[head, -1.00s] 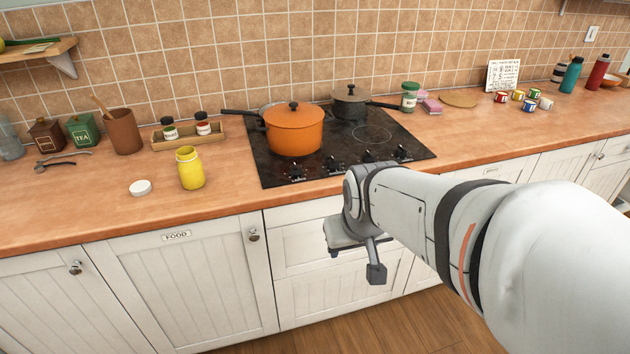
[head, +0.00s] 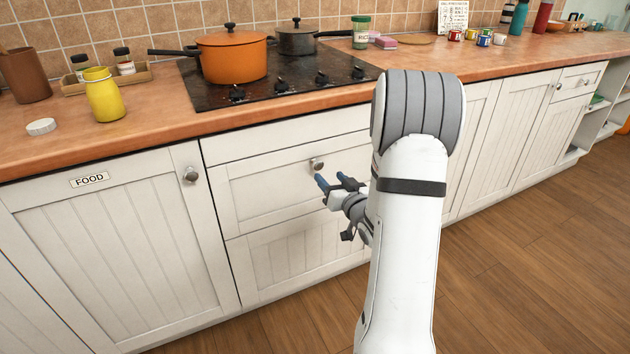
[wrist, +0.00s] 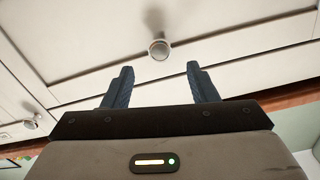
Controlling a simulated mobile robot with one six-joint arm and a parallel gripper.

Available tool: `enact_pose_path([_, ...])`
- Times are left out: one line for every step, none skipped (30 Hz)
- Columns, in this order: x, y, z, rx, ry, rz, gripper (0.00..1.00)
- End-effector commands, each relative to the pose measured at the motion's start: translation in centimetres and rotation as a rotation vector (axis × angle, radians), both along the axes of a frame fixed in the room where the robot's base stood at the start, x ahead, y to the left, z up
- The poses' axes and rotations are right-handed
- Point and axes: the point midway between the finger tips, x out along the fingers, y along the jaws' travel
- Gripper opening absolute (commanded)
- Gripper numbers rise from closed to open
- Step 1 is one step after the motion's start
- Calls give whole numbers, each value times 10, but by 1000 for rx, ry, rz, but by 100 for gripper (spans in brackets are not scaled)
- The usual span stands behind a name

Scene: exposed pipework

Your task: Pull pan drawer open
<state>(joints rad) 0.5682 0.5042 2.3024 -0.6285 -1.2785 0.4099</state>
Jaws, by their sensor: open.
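The white drawer front (head: 265,195) under the hob has a round metal knob (head: 317,163) near its upper edge. It looks closed, flush with the fronts around it; I see no label on it. A second drawer front (head: 290,250) lies below. My gripper (head: 333,183) is just in front of and slightly below the knob, jaws apart and empty. In the wrist view, the knob (wrist: 159,50) lies ahead of the gap between my two blue fingertips (wrist: 160,72), apart from both. My arm hides the right part of the drawers.
The worktop edge (head: 130,148) overhangs above. An orange pot (head: 232,60) and a dark pan (head: 297,40) stand on the black hob (head: 210,92). The FOOD cupboard (head: 110,240) with its own knob (head: 190,174) is to the left. The wooden floor (head: 510,270) is clear at right.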

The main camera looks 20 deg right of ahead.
Motion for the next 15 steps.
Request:
enact_pose_path([1,-1,-4,5,-12,3,53])
enact_pose_path([3,-1,-4,8,-16,5,53])
enact_pose_path([6,-1,-4,9,-20,7,53])
enact_pose_path([9,-1,-4,9,-21,8,53])
enact_pose_path([13,0,-3,8,-21,9,53])
enact_pose_path([19,0,-3,8,-20,9,53])
enact_pose_path([24,0,-3,8,-20,9,53])
enact_pose_path([29,1,-3,8,-21,9,53])
enact_pose_path([36,1,-4,9,-19,9,53])
enact_pose_path([41,1,-4,8,-20,10,53])
enact_pose_path([46,1,-3,9,-20,9,53])
enact_pose_path([52,1,-3,9,-20,8,53])
enact_pose_path([56,1,-3,9,-20,8,53])
enact_pose_path([60,1,-3,9,-20,8,53])
enact_pose_path([65,2,-3,8,-19,8,53])
